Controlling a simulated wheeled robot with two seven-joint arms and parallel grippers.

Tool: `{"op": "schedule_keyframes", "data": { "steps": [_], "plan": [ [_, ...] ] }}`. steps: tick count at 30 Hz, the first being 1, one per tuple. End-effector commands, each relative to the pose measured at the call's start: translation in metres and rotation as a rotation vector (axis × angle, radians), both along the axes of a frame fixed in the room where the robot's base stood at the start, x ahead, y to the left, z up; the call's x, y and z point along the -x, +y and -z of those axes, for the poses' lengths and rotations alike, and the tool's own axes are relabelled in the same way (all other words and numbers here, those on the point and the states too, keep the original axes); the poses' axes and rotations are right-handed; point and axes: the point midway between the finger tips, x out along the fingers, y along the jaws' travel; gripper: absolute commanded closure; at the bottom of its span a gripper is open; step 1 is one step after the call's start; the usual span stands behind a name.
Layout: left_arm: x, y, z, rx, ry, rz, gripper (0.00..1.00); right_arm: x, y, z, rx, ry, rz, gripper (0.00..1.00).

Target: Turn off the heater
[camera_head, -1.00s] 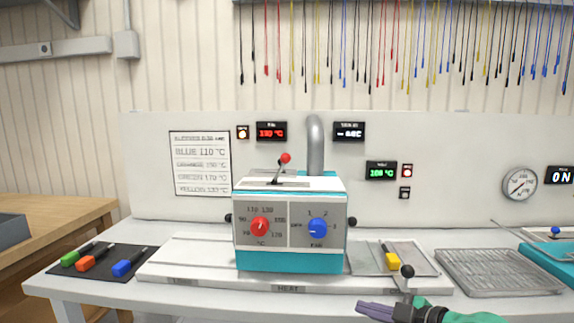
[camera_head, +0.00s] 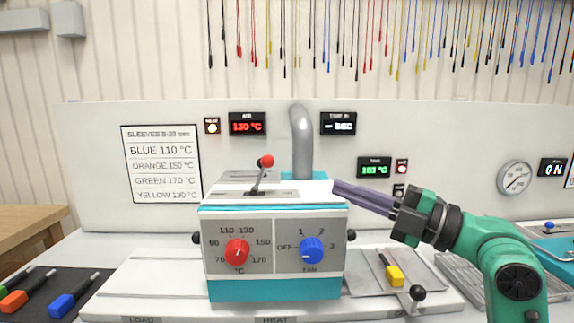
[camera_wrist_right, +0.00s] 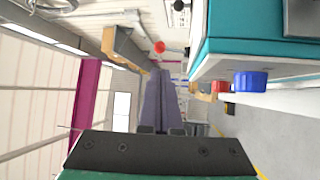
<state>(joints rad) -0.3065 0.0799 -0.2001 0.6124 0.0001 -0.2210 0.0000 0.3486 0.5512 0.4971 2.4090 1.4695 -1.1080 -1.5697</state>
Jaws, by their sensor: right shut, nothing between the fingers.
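The heater (camera_head: 277,288) is a teal and white box on the bench. Its front has a red temperature knob (camera_head: 237,252) and a blue fan knob (camera_head: 311,250) marked OFF, 1, 2 and 3. A lever with a red ball (camera_head: 266,161) stands on top. My right gripper (camera_head: 337,188) is shut and empty, its purple fingers pointing left at the heater's upper right edge. In the right wrist view, the closed fingers (camera_wrist_right: 160,75) lie beside the heater, with the blue knob (camera_wrist_right: 250,82) to the right. My left gripper is not in view.
A yellow-sleeved piece (camera_head: 393,274) lies on a plate right of the heater, near a black-balled lever (camera_head: 417,293). A black mat (camera_head: 30,306) holds coloured-handled tools at left. Displays and a sleeve temperature chart (camera_head: 161,164) are on the back panel.

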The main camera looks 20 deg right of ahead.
Motion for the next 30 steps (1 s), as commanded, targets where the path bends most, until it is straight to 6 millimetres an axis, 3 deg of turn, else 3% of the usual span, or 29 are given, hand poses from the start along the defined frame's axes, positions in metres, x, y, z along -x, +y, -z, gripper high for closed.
{"op": "schedule_keyframes", "data": {
  "steps": [3, 15, 20, 30],
  "plan": [
    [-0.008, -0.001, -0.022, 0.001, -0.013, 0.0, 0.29, -0.018, 0.017, -0.012, -0.002, 0.003, -0.004, 1.0],
    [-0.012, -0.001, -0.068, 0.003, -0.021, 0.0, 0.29, -0.078, 0.071, -0.025, -0.004, 0.002, -0.002, 1.0],
    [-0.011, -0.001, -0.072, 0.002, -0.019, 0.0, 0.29, -0.088, 0.08, -0.023, -0.001, 0.002, 0.0, 1.0],
    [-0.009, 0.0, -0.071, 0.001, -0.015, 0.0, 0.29, -0.089, 0.081, -0.021, 0.001, 0.002, 0.001, 1.0]
  ]
}}
